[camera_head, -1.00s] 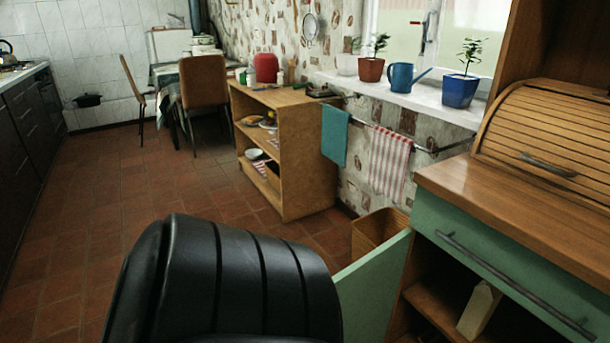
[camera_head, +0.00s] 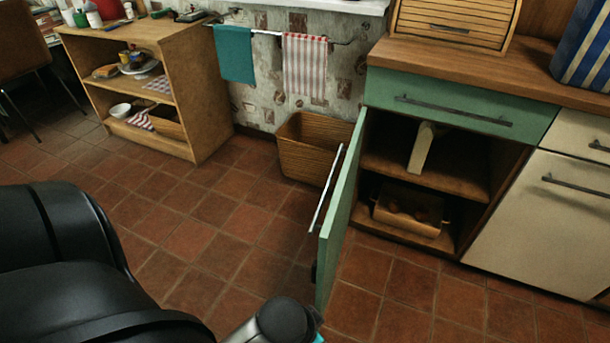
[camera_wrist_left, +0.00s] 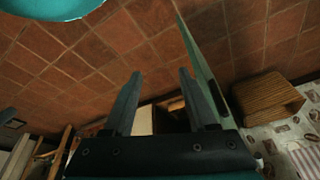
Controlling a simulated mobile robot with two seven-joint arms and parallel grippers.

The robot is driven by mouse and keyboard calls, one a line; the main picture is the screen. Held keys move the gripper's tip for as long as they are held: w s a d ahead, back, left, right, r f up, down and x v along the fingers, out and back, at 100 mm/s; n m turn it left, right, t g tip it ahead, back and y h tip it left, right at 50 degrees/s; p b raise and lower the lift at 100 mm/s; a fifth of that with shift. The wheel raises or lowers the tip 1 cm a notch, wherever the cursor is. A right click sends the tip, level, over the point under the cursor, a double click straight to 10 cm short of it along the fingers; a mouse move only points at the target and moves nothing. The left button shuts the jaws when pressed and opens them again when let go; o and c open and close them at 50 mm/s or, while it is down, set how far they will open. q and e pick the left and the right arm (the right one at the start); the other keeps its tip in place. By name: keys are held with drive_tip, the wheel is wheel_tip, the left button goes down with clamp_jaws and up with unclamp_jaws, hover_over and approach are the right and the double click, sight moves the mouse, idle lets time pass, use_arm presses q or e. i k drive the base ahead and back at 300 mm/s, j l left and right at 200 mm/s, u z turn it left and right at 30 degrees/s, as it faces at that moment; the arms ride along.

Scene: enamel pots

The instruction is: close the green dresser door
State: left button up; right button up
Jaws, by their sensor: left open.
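The green dresser door (camera_head: 340,215) stands wide open in the head view, jutting from the cabinet toward the viewer and seen nearly edge-on. Its metal bar handle (camera_head: 326,188) is on its left face. The open compartment (camera_head: 425,180) shows to its right. In the left wrist view, the door (camera_wrist_left: 203,62) runs close beside the right-hand finger of my left gripper (camera_wrist_left: 160,73). The fingers are spread with nothing between them. I cannot tell whether that finger touches the door. My right gripper is not in view.
A wicker bin (camera_head: 308,150) stands behind the door, against the wall. The compartment holds a pale upright object (camera_head: 421,148) and a wooden box (camera_head: 408,208). A wooden shelf unit (camera_head: 208,95) stands at the left. The tiled floor (camera_head: 215,210) left of the door is clear.

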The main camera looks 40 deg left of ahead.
sight(330, 238)
drive_tip(key=i+j, duration=0.1)
drive_tip(key=j, duration=1)
drive_tip(key=i+j, duration=0.15)
drive_tip(key=j, duration=0.4)
